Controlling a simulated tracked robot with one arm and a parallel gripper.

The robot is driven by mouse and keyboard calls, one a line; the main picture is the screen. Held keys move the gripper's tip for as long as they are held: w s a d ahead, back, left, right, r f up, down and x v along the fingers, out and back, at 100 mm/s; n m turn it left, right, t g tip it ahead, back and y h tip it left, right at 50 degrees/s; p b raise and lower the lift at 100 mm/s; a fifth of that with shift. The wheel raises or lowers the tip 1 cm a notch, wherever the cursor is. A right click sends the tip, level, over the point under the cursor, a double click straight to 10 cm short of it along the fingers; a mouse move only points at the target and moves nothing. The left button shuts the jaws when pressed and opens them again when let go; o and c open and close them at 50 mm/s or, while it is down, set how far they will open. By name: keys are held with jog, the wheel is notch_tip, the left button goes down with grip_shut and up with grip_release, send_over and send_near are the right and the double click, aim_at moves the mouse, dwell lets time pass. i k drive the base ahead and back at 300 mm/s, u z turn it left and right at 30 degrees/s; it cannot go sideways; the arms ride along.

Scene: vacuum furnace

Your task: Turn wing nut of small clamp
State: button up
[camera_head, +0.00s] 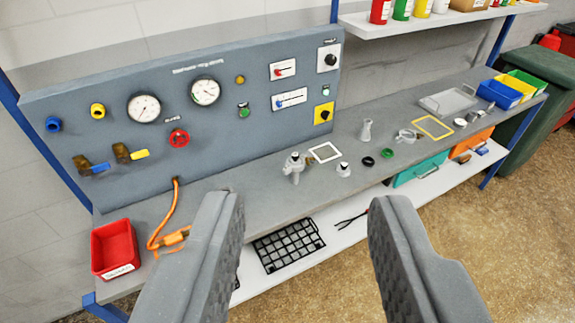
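My gripper (302,205) is open and empty. Its two dark grey padded fingers reach in from the bottom of the view, wide apart, in front of the workbench. A small grey ring-shaped part (408,136), which looks like the clamp, lies on the bench right of centre, beyond the gripper. Its wing nut is too small to make out. A grey metal fitting (294,167) stands upright on the bench, seen between the fingers and nearer than the ring-shaped part. I cannot tell whether it carries a clamp too.
A grey panel (225,85) with gauges, valves and knobs stands at the bench's back left. A red bin (112,250) and orange cable (163,228) are at left. A grey funnel-like part (366,131), rings and frames lie around the bench (240,185). A white shelf (440,20) hangs above.

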aim_at(288, 170)
jog(key=i, duration=1)
